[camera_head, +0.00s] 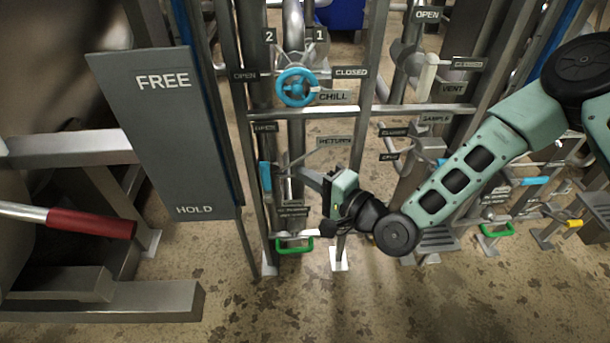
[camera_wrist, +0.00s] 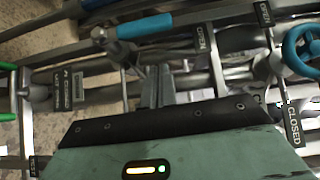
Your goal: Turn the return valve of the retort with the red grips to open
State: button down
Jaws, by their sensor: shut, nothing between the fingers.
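The red-gripped bar (camera_head: 90,222) is at the left in the head view. The return valve's blue lever (camera_head: 265,176) stands upright beside the pipe, left of the RETURN label (camera_head: 335,141). In the wrist view the blue lever (camera_wrist: 145,26) lies across the top, its blue end pointing right, towards the side of the OPEN label (camera_wrist: 202,38). A CLOSED label (camera_wrist: 78,88) is at the left there. My gripper (camera_head: 303,175) is shut and empty, right of the lever in the head view. In the wrist view its fingers (camera_wrist: 157,82) are below the lever, seemingly apart from it.
A blue CHILL wheel (camera_head: 297,88) is above my gripper, and a green handle (camera_head: 294,245) is below it. Grey posts and pipes stand close around. A FREE/HOLD panel (camera_head: 165,130) is at the left. More valves are at the right, partly behind my arm.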

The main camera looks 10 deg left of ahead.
jog(key=s+d+n+g+h+p, duration=0.2)
jog(key=s+d+n+g+h, duration=0.5)
jog(key=d+n, duration=0.3)
jog(key=s+d+r+n+g+h, duration=0.2)
jog(key=s+d+r+n+h, duration=0.2)
jog(key=s+d+r+h, duration=0.7)
jog(key=s+r+y+p, duration=0.1)
jog(key=s+r+p, duration=0.1)
jog(key=r+p, duration=1.4)
jog(key=s+r+y+p, duration=0.1)
jog(key=r+y+p, duration=0.1)
jog(key=r+p, duration=1.4)
notch_tip(320, 180, up, 4)
jog(key=shift+s+d+r, duration=0.1)
jog(key=shift+s+d, duration=0.25)
dwell(1.6)
